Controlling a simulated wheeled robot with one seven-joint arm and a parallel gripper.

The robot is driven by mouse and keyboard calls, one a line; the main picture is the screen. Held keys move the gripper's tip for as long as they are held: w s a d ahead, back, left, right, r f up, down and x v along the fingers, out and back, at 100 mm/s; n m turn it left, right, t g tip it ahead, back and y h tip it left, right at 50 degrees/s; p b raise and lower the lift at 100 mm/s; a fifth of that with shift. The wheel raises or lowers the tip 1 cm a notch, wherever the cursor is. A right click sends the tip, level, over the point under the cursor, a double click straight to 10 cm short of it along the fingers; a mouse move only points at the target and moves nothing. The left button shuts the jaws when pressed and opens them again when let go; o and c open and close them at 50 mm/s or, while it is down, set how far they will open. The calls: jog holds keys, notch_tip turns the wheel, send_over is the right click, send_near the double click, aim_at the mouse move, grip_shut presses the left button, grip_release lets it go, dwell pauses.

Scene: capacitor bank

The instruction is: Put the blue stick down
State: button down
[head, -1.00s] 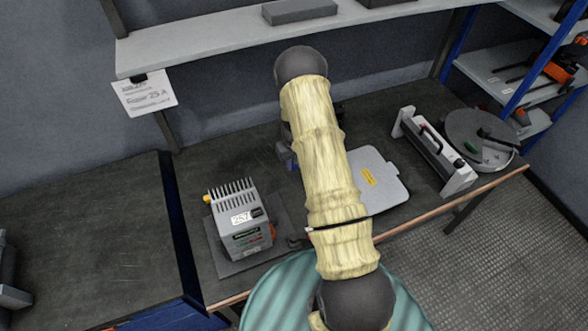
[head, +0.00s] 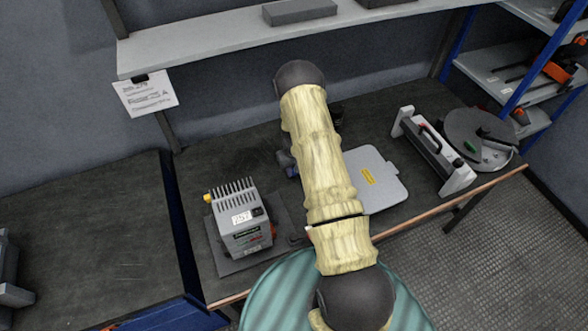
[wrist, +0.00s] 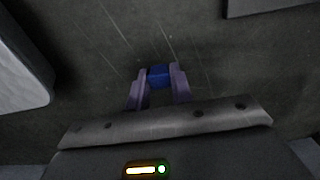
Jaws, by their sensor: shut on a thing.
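The blue stick (wrist: 158,75) shows in the wrist view as a short blue end between the two purple fingers. My gripper (wrist: 159,86) is shut on it. Dark scratched bench top lies around and beyond the stick; I cannot tell whether the stick touches it. In the head view my arm covers most of the gripper, and only a bluish part of the gripper (head: 287,163) shows left of the arm, over the dark bench (head: 235,160). The stick cannot be made out there.
A grey finned device (head: 240,220) stands on a dark mat left of my arm. A light grey flat panel (head: 378,180) lies right of it. Farther right are a long white-ended unit (head: 435,150) and a round disc (head: 470,130). A shelf (head: 220,45) overhangs the back.

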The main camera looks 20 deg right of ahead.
jog(key=shift+f+b, duration=0.45)
jog(key=shift+f, duration=0.15)
jog(key=c, duration=1.2)
grip_release()
jog(key=shift+c, duration=0.2)
jog(key=shift+r, duration=0.15)
jog(key=shift+r+p, duration=0.55)
jog(key=shift+r, duration=0.25)
notch_tip(320, 180, up, 12)
jog(key=b, duration=0.2)
jog(key=shift+f+b, duration=0.25)
jog(key=shift+b, duration=0.05)
